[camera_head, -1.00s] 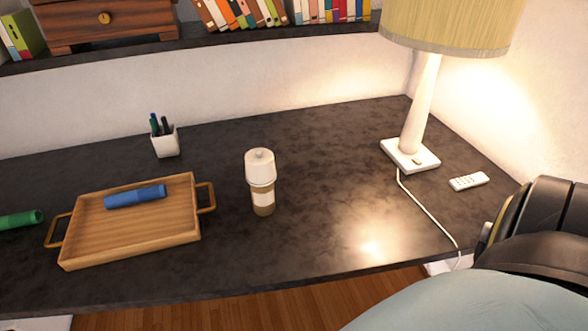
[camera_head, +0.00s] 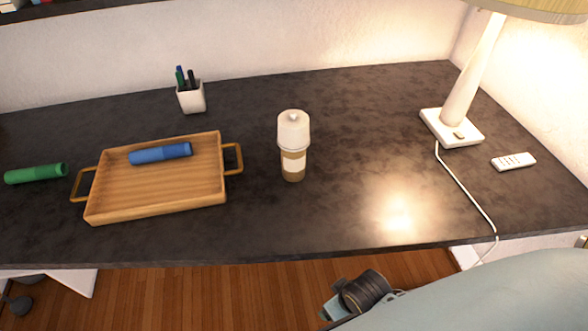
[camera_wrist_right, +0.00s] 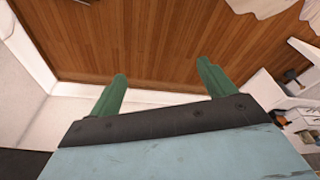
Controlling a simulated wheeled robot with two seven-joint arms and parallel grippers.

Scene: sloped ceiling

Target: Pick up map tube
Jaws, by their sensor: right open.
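A blue tube (camera_head: 160,153) lies in a wooden tray (camera_head: 160,199) on the dark desk, near the tray's back edge. A green tube (camera_head: 36,173) lies on the desk to the left of the tray. I cannot tell which of the two is the map tube. My right gripper (camera_wrist_right: 161,70) is open and empty in the wrist view, its two green fingers apart over wooden floor. In the head view the right wrist and part of the gripper show in front of the desk's front edge, well right of both tubes. My left gripper is not in view.
A lidded cup (camera_head: 293,146) stands right of the tray. A white pen holder (camera_head: 191,97) stands behind the tray. A lamp (camera_head: 452,127), its cord and a remote (camera_head: 513,162) are at the right. The desk (camera_head: 345,205) is clear between cup and lamp.

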